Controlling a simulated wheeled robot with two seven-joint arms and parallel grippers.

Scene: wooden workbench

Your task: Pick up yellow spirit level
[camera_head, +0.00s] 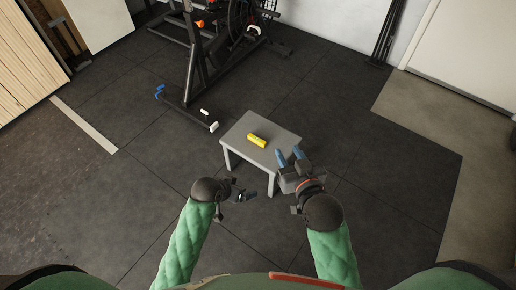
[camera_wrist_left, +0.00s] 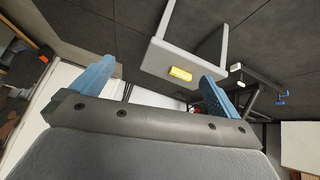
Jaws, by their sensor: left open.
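The yellow spirit level (camera_head: 257,140) lies on top of a small grey table (camera_head: 235,130). It also shows in the left wrist view (camera_wrist_left: 180,74), beyond the gap between the blue fingers and on the table (camera_wrist_left: 160,58). My left gripper (camera_head: 245,195) is in front of the table, apart from the level; in its wrist view the two blue fingers (camera_wrist_left: 155,82) are spread wide with nothing between them. My right gripper (camera_head: 290,157) is at the table's right front edge, its two blue fingers apart and empty, to the right of the level.
Black exercise equipment (camera_head: 205,50) stands behind the table, with a low bar reaching over the floor to its left. Dark floor mats (camera_head: 330,110) lie clear to the right. A white door (camera_head: 465,55) is at the back right.

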